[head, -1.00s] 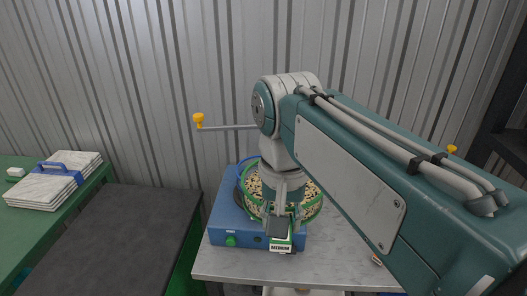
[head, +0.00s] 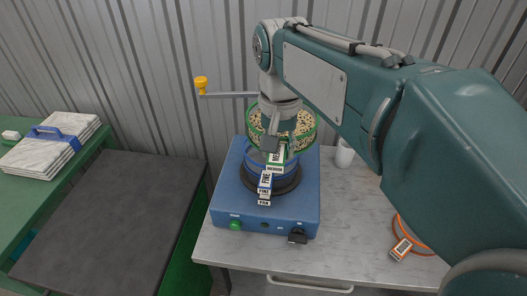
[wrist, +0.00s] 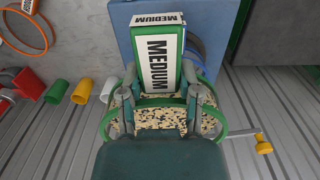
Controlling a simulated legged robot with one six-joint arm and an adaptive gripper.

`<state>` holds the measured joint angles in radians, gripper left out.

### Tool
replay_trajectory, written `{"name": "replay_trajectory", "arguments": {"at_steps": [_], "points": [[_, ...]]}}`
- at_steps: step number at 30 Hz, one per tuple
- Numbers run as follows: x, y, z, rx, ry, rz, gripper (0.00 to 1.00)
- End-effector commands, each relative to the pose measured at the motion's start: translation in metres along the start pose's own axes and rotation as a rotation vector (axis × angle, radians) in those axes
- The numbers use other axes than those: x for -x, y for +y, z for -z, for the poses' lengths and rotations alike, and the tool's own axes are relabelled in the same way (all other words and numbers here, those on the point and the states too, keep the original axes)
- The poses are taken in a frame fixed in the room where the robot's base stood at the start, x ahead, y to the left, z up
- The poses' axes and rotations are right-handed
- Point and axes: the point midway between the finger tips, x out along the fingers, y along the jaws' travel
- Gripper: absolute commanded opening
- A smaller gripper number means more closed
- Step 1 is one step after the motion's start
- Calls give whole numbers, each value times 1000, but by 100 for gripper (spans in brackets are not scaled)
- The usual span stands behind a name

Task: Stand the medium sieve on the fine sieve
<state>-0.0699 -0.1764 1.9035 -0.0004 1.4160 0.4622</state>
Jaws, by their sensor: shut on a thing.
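The medium sieve (head: 308,128) has a green rim, a speckled load and a MEDIUM tag. It also shows in the wrist view (wrist: 158,118), its green block handle between my fingers. My gripper (wrist: 160,100) is shut on that handle. In the head view my gripper (head: 280,143) partly covers the sieve. The fine sieve (head: 262,163) is blue with FINE tags and sits on the blue shaker base (head: 225,200). The medium sieve appears above and slightly behind it; whether they touch, I cannot tell. In the wrist view the fine sieve is mostly hidden behind the handle.
An orange-rimmed sieve (head: 402,247) lies at the right of the grey table (head: 345,220). A white cup (head: 344,154) stands behind. A yellow-knobbed lever (head: 201,83) juts out at the back left. A dark bench (head: 110,225) is at left.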

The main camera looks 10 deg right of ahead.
Motion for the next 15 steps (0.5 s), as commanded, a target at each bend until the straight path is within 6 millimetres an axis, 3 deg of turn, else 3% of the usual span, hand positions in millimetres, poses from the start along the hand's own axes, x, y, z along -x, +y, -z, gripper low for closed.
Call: {"name": "replay_trajectory", "arguments": {"at_steps": [6,15], "points": [[-32,-16,34,0,-3,-1,0],[-62,-30,57,0,1,0,0]]}}
